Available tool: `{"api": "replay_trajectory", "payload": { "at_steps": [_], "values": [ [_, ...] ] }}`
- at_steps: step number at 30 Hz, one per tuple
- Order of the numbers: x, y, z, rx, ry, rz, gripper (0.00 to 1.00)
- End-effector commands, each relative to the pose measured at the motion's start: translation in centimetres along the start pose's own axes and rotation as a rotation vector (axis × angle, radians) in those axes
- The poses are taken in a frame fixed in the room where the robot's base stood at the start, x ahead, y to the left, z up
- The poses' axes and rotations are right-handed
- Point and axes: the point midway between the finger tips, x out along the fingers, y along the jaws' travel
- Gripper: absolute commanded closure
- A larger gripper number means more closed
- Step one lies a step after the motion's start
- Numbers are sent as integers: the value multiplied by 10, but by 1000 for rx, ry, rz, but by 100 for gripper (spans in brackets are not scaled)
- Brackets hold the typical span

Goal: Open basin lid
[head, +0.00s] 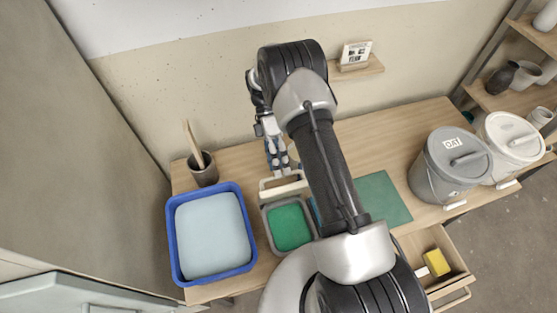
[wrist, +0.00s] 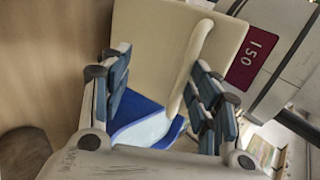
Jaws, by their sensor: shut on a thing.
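A small grey basin (head: 268,232) holding green glaze (head: 290,228) stands on the table, its green inside showing. A cream lid (head: 284,188) is at its far end, raised and tilted; I cannot tell whether it touches the rim. My gripper (head: 280,172) comes down from above at the lid and is shut on its handle. In the wrist view the lid (wrist: 165,40) shows as a flat cream panel with a raised bar handle (wrist: 187,85) between the fingers of my gripper (wrist: 165,82). The exact finger contact is partly hidden.
A blue basin (head: 174,250) with pale blue contents stands close left of the grey basin. A dark cup with tools (head: 203,170) is behind it. A green mat (head: 385,197) and lidded buckets (head: 450,165) are to the right. A drawer (head: 450,267) is open at front right.

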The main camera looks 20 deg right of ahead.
Motion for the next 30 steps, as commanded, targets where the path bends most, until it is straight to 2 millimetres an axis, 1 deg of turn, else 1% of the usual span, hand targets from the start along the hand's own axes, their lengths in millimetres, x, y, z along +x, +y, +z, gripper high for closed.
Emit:
{"api": "replay_trajectory", "payload": {
  "at_steps": [1, 4, 14, 17, 19, 20, 27, 30],
  "values": [
    [5, 7, 0, 0, -1, 13, 61],
    [4, 7, 0, 0, -1, 14, 58],
    [3, 7, 0, 0, -1, 16, 61],
    [-1, 7, 0, 1, -1, 18, 63],
    [-8, 7, 0, 1, -1, 19, 68],
    [-13, 7, 0, 1, -1, 20, 69],
    [-54, 3, 0, 0, -1, 15, 69],
    [-65, 2, 0, 0, -1, 12, 69]
  ]
}}
